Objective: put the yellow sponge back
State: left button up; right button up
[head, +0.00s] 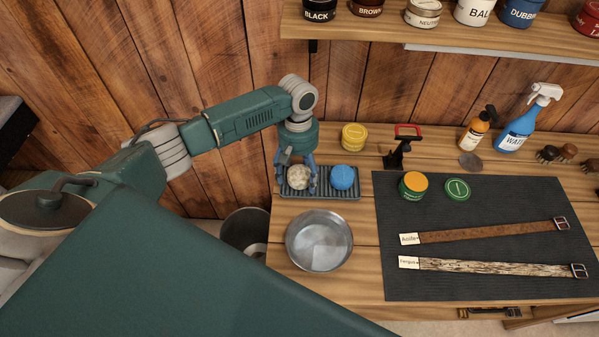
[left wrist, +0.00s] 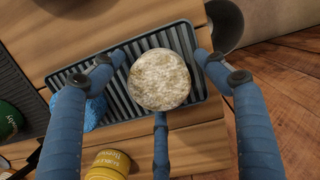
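A round, pale, yellowish speckled sponge (head: 299,177) sits at the left end of the dark ribbed tray (head: 335,194) on the bench. It is the only sponge in view that looks yellowish. A blue sponge (head: 343,177) sits to its right on the same tray. My left gripper (head: 299,186) points down over the pale sponge. In the left wrist view its blue fingers (left wrist: 160,75) are spread around the pale sponge (left wrist: 160,80), with narrow gaps showing at the sides. My right gripper is not in view.
A metal bowl (head: 319,241) stands in front of the tray. A yellow tin (head: 353,137) stands behind it. A dark mat (head: 480,205) with jars and two straps lies to the right. A shelf (head: 450,38) with tins hangs above. A bin (head: 244,230) is left of the bench.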

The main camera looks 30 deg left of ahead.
aim_at(298, 168)
pick_arm(q)
jog(key=shift+s+f, duration=0.15)
jog(key=shift+r+b, duration=0.25)
jog(key=shift+b, duration=1)
jog(key=r, duration=0.3)
jog(key=r+b, duration=0.1)
jog(key=r, duration=0.3)
jog(key=w+a+r+b, duration=0.1)
jog(key=r, duration=0.2)
jog(key=shift+r, duration=0.75)
jog(key=shift+f, duration=0.1)
